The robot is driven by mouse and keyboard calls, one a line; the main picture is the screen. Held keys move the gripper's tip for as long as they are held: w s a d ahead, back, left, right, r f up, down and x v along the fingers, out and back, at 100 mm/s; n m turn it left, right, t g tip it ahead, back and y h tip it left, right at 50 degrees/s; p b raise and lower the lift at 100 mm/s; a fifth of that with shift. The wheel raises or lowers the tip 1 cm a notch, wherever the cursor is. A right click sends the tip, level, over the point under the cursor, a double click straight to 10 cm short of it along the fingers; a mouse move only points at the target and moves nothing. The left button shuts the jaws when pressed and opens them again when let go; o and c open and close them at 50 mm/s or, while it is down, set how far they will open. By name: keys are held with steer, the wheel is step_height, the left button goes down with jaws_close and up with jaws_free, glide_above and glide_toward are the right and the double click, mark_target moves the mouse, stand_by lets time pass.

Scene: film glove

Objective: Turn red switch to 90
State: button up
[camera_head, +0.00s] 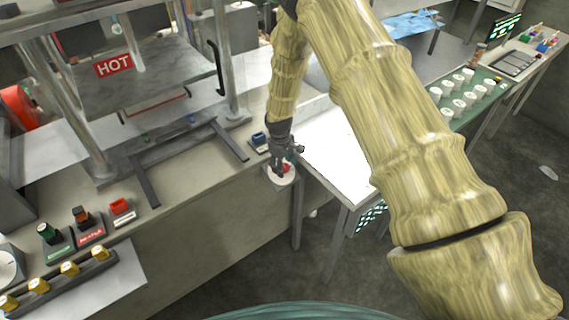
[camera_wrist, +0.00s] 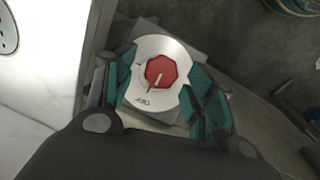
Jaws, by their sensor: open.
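The red switch (camera_wrist: 160,73) is a faceted red knob with a pale pointer line, on a light rounded plate (camera_wrist: 150,100) with small dark markings. In the wrist view it lies between my gripper's two teal-padded fingers, which stand apart on either side. My gripper (camera_wrist: 160,92) is open around the knob; I cannot tell whether either pad touches it. In the head view my gripper (camera_head: 284,166) points down over the switch at the bench's front corner. Only a little of the red knob (camera_head: 287,168) shows there, the rest hidden by the fingers.
A blue switch (camera_head: 259,139) sits just behind my gripper. A press with a HOT sign (camera_head: 114,64) and a metal frame stands at the left. Several coloured controls and yellow knobs (camera_head: 69,268) are at the lower left. A white-topped table (camera_head: 335,150) is right of the switch.

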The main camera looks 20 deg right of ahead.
steer(key=shift+f, duration=0.3)
steer(key=c, duration=1)
